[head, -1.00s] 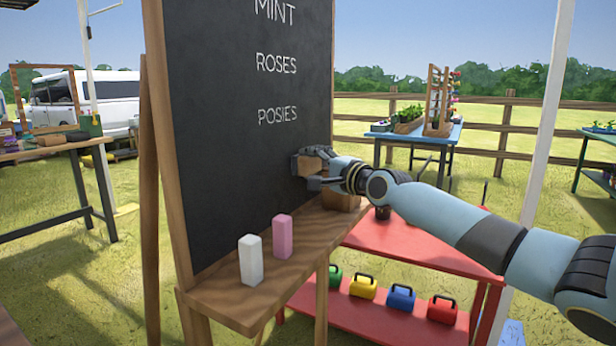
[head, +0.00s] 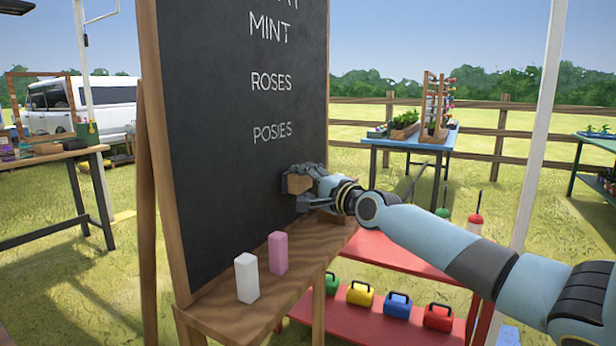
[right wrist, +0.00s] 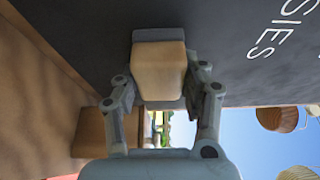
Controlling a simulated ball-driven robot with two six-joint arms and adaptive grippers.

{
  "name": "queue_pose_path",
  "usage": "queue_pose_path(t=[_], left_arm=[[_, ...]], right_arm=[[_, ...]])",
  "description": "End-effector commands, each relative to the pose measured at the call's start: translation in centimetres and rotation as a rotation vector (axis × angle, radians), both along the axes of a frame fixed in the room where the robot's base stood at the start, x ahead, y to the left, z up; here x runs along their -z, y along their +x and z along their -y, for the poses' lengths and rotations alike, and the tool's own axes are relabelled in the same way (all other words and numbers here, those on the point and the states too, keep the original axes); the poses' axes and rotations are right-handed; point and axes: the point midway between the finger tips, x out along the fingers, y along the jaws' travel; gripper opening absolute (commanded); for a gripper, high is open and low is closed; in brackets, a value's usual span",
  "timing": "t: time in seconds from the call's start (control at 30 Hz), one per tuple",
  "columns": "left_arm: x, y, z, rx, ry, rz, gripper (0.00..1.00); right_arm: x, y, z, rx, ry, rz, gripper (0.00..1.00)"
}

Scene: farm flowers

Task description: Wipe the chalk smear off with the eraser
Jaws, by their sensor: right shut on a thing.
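The eraser is a tan wooden block (head: 298,184) with a grey layer toward the board. It also shows in the right wrist view (right wrist: 159,72). My right gripper (head: 306,188) is shut on it and holds it at the lower right of the chalkboard (head: 230,200), above the ledge. The grey side is close to or against the board; I cannot tell which. The board has white lettering, "MINT", "ROSES" and "POSIES". No chalk smear can be made out; the eraser and gripper cover part of the board. My left gripper is not in view.
A white block (head: 246,278) and a pink block (head: 278,253) stand on the wooden ledge (head: 225,305). A brown wooden block (right wrist: 95,133) is beside the eraser in the wrist view.

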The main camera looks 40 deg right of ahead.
Motion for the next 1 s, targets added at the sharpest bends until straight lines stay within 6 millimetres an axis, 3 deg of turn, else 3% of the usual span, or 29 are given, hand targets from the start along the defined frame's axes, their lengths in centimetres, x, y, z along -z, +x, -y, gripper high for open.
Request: queue_pose_path(t=[0.3, 1.0], left_arm=[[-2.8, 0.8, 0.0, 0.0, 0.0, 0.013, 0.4], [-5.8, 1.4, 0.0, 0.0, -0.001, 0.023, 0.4]], right_arm=[[-0.6, -1.1, -2.7, -0.004, 0.007, 0.003, 0.18], [-0.2, -3.0, -6.5, -0.003, 0.004, 0.002, 0.18]])
